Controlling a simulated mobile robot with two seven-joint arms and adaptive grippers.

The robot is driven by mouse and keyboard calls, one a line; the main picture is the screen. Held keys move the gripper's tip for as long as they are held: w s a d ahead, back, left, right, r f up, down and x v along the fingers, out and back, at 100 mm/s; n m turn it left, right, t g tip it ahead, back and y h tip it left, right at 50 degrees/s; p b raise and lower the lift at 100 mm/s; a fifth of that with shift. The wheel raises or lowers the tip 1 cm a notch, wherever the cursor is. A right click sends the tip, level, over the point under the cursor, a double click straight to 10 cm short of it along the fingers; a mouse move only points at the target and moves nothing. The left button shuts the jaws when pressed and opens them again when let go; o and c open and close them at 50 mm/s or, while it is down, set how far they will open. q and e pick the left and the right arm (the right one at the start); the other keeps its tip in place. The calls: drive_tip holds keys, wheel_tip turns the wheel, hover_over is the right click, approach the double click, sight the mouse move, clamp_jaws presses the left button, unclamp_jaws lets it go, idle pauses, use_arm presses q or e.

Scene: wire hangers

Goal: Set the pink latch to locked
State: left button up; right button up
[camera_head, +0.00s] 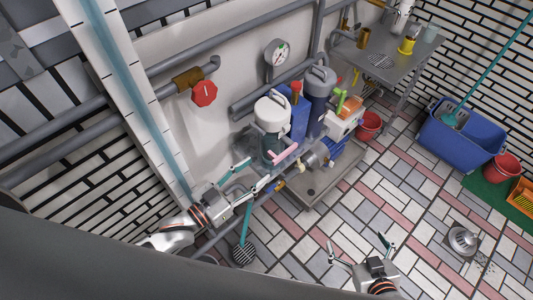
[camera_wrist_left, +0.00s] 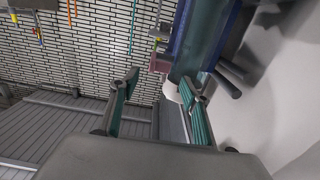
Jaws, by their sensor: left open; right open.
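The pink latch (camera_head: 285,154) is a short pink bar on the front of the white-topped canister (camera_head: 272,112), against the wall in the head view. The bar slants up to the right. My left gripper (camera_head: 254,173) is open and empty just left of and below the latch, with a visible gap. In the left wrist view its two teal-padded fingers (camera_wrist_left: 160,86) stand apart. A dull pink block (camera_wrist_left: 160,62) shows beyond them there; I cannot tell if it is the latch. My right gripper (camera_head: 360,246) is open and empty over the floor tiles, low in the head view.
A red valve wheel (camera_head: 204,93) and gauge (camera_head: 277,53) are on the wall pipes. A grey cylinder (camera_head: 319,88) and pump gear (camera_head: 320,158) crowd the canister's right. A metal table (camera_head: 400,62), blue tub (camera_head: 465,135) and red buckets (camera_head: 369,125) stand further right. The tiled floor in front is mostly clear.

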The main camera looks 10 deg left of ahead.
sight(272, 158)
use_arm(q)
drive_tip(key=shift+x, duration=3.95)
